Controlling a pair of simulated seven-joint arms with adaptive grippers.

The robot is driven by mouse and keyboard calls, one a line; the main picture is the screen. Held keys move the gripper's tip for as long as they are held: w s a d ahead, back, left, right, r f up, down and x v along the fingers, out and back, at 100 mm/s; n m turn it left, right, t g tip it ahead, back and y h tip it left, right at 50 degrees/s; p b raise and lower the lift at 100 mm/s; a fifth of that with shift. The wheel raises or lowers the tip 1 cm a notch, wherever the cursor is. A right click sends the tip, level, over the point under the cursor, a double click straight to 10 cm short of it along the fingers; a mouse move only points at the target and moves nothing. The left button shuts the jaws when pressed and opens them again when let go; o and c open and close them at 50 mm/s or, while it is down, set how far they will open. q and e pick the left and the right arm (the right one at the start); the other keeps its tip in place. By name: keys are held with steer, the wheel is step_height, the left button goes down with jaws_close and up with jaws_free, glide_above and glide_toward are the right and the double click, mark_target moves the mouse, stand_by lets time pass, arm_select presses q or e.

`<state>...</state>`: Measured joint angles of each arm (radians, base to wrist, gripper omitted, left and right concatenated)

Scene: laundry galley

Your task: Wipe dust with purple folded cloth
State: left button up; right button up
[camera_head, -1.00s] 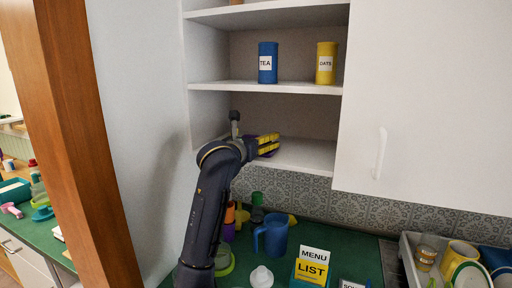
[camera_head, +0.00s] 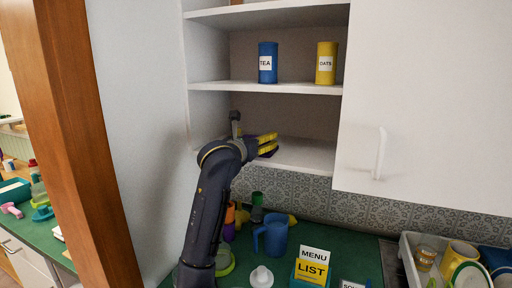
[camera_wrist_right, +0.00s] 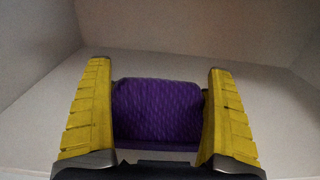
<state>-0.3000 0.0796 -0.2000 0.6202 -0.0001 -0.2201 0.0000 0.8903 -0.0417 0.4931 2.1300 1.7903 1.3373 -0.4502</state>
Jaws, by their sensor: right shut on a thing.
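My right gripper (camera_head: 268,145) reaches into the lowest open shelf (camera_head: 312,153) of the white cabinet, with its yellow fingers pointing right. In the right wrist view, the purple folded cloth (camera_wrist_right: 157,110) sits between the two yellow fingers of my right gripper (camera_wrist_right: 158,105), which is shut on it. In the head view only a little purple shows at the fingers (camera_head: 268,154). The pale shelf surface lies around and beyond the cloth in the wrist view. I cannot make out any dust. My left gripper is not in view.
A blue TEA canister (camera_head: 267,63) and a yellow OATS canister (camera_head: 326,63) stand on the shelf above. A white cabinet door (camera_head: 425,110) is at the right. Below, a blue jug (camera_head: 273,235) and a menu stand (camera_head: 312,267) are on the green counter.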

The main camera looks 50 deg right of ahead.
steer(key=shift+c, duration=0.8)
steer(key=shift+r, duration=2.45)
